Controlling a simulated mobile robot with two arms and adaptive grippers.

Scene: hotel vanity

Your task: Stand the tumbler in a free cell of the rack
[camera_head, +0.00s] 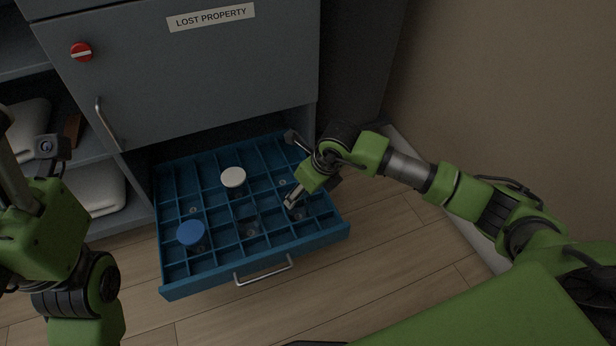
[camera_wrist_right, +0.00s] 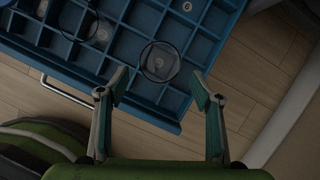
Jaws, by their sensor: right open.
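The rack is a blue divided drawer (camera_head: 178,291), pulled out below the cabinet. A clear tumbler (camera_wrist_right: 160,62) stands in one of its cells near the front right; its round rim shows in the right wrist view. My right gripper (camera_head: 291,202) is over that part of the rack. In the wrist view its open fingers (camera_wrist_right: 160,84) are spread to either side of the tumbler's near edge, with nothing held. A second clear glass (camera_head: 246,213) stands further left in the rack. Only part of my left gripper (camera_head: 14,170) shows at the left edge; its fingertips are unclear.
A blue-topped container (camera_head: 190,233) and a white-topped one (camera_head: 233,177) also stand in the rack. Several other cells are empty. The cabinet front (camera_head: 200,75) rises behind the drawer. A metal handle (camera_head: 263,272) is on the drawer's front. Wooden floor lies around it.

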